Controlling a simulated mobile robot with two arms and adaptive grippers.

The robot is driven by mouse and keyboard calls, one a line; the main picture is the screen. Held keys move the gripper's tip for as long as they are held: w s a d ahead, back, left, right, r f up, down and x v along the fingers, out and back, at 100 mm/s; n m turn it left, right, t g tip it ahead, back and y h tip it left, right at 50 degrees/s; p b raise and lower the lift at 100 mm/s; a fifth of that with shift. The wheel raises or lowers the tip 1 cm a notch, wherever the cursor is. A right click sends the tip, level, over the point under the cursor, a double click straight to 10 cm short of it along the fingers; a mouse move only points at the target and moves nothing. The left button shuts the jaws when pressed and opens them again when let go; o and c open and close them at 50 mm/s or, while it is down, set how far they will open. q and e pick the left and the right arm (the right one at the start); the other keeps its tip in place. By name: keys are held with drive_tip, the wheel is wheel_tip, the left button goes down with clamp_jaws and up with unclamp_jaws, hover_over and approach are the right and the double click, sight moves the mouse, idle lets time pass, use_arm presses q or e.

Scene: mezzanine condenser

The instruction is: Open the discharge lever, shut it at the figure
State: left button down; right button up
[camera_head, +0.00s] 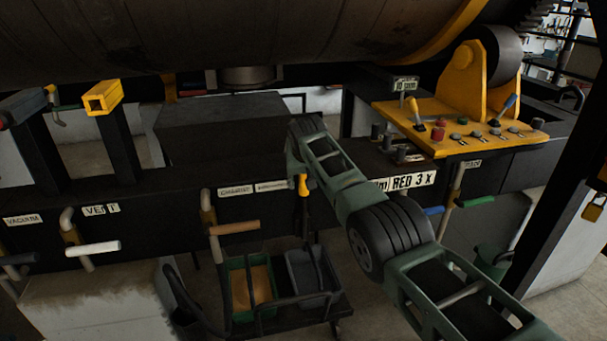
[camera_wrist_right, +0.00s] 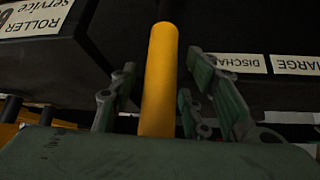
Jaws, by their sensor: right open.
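The discharge lever has a yellow handle (camera_wrist_right: 158,80). In the right wrist view it runs up between the two fingers of my right gripper (camera_wrist_right: 162,76), beside a label reading DISCHA. The fingers are open, one on each side, with gaps to the handle. In the head view the lower end of the yellow handle (camera_head: 303,186) shows just below my right wrist, on the front of the dark frame. The arm covers most of my right gripper (camera_head: 297,172) there. My left gripper is not in view. I cannot make out any figure on a readout.
A wooden-handled lever (camera_head: 234,227) and a white-handled lever (camera_head: 93,248) stick out to the left. Blue and green handles (camera_head: 475,202) are to the right. A yellow control panel (camera_head: 470,130) stands above them. A cart with a green bin (camera_head: 237,294) stands below.

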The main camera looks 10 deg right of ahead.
drive_tip(key=shift+s, duration=0.2)
drive_tip(key=v, duration=1.2)
idle(1.0)
